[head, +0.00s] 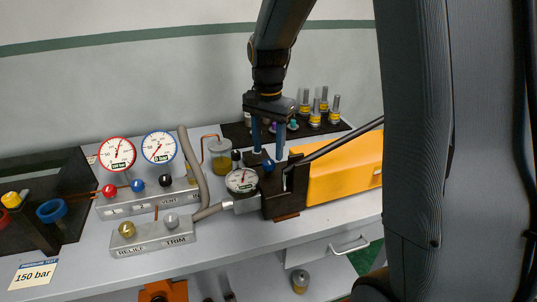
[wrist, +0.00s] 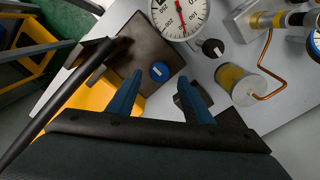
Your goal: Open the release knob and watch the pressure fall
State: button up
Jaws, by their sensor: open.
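The blue release knob (head: 268,165) sits on the dark pump block beside the yellow pump body (head: 345,170). It also shows in the wrist view (wrist: 159,72), on the brown-grey block top. My gripper (head: 268,152) is open and points down over the knob. In the wrist view my gripper (wrist: 160,80) has its blue fingers spread on either side of the knob's line, with nothing between them; I cannot tell their exact height above it. A white pressure gauge (head: 241,180) stands left of the knob; in the wrist view the gauge (wrist: 180,14) has a red needle, its reading unclear.
A black knob (wrist: 212,47) and a clear amber-filled reservoir (head: 221,158) stand close by. A dark pump lever (head: 335,145) slants over the yellow body. Red (head: 117,154) and blue (head: 158,147) rimmed gauges stand on the valve manifold at left. Several capped fittings (head: 315,115) stand behind.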

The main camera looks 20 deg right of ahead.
aim_at(268, 162)
jog(key=shift+f+p, duration=0.35)
jog(key=shift+f, duration=1.6)
jog(key=c, duration=1.1)
jog(key=shift+o, duration=0.2)
